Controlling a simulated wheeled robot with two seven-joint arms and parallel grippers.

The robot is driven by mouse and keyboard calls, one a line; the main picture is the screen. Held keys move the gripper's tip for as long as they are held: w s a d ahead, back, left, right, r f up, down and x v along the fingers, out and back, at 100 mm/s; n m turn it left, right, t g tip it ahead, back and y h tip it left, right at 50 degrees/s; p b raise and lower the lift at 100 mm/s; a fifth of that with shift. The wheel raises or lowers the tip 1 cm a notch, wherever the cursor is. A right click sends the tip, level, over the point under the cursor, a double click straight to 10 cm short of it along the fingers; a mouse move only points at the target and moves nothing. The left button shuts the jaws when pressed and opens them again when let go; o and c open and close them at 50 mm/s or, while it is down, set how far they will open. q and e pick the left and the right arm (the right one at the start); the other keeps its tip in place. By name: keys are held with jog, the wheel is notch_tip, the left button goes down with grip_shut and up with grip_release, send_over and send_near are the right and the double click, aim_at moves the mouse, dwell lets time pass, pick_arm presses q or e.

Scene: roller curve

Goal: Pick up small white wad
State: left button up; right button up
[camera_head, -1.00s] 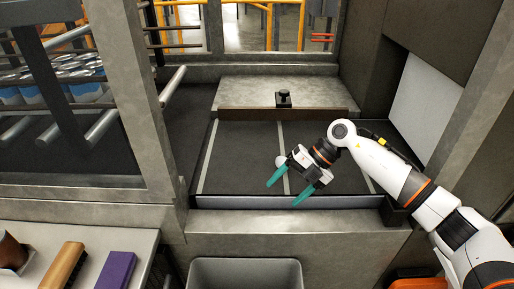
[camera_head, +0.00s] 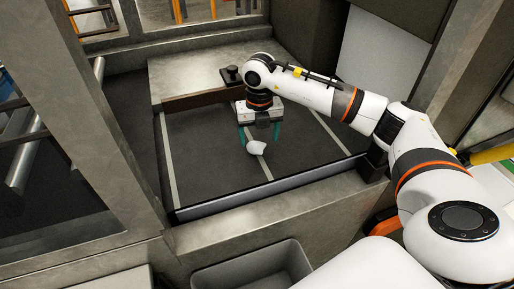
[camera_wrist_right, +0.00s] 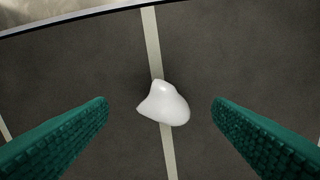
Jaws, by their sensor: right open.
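The small white wad (camera_head: 256,147) lies on the dark conveyor belt (camera_head: 205,165), on one of its pale stripes. My right gripper (camera_head: 260,139) is open above the belt, its green fingers pointing down just behind the wad in the head view. In the right wrist view the wad (camera_wrist_right: 165,103) sits between the two spread green fingers, with a gap on each side. Neither finger touches it there. My left gripper is in neither view.
A metal ledge (camera_head: 270,215) borders the belt's near side. A grey bin (camera_head: 252,268) stands below it. A brown bar (camera_head: 204,98) and a small black block (camera_head: 229,75) are at the belt's far end. Metal posts rise at left.

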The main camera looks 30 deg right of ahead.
aim_at(258, 146)
jog(key=f, duration=0.2)
jog(key=f+p, duration=0.1)
jog(key=f, duration=0.1)
jog(key=shift+w+f+p, duration=0.2)
jog(key=shift+f+p, duration=0.05)
jog(key=shift+p, duration=0.05)
jog(key=shift+f, duration=0.2)
jog(key=shift+c, duration=0.5)
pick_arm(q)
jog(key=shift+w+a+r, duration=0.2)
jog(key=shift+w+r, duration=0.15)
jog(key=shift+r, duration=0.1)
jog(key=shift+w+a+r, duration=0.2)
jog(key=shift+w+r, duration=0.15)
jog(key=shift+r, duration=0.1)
pick_arm(e)
jog(key=c, duration=0.9)
